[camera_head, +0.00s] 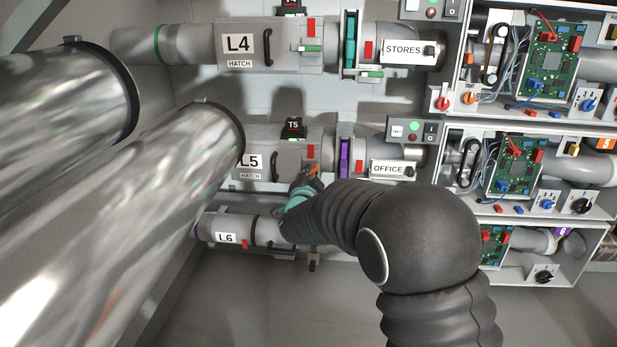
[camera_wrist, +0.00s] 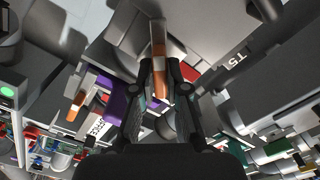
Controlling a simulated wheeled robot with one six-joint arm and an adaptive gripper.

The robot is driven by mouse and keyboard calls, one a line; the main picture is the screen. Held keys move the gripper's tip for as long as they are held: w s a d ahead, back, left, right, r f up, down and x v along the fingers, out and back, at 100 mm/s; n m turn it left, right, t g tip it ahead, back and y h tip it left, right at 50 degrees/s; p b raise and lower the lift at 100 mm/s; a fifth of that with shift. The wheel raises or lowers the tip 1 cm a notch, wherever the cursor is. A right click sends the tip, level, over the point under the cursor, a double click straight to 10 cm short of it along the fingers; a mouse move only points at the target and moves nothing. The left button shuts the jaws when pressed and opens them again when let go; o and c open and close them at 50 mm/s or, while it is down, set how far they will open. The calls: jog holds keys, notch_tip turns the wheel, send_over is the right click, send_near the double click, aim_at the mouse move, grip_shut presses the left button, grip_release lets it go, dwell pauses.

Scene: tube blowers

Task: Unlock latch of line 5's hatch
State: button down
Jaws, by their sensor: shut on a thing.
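The line 5 hatch (camera_head: 280,168) is a grey tube section with an L5 HATCH label, in the middle of the head view. Its latch has an orange handle (camera_head: 313,168) below a red mark (camera_head: 311,151). In the wrist view the orange handle (camera_wrist: 158,45) stands upright between the fingertips. My gripper (camera_head: 303,183) is at the hatch's lower right, shut on the handle; it also shows in the wrist view (camera_wrist: 160,72). My dark arm hides the area below and right of it in the head view. The contact is small and partly hidden in the head view.
A purple ring (camera_head: 345,157) and the OFFICE tube (camera_head: 395,168) are close on the right. Line 4's hatch (camera_head: 270,50) is above and line 6's tube (camera_head: 225,227) below. Large shiny pipes (camera_head: 110,220) fill the left. Open circuit-board shelves (camera_head: 530,125) stand at right.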

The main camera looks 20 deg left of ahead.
jog(key=shift+n+p, duration=1.1)
jog(key=shift+n, duration=3.9)
jog(key=c, duration=1.2)
grip_release()
jog(key=shift+s, duration=0.1)
jog(key=v, duration=1.1)
jog(key=shift+s, duration=0.4)
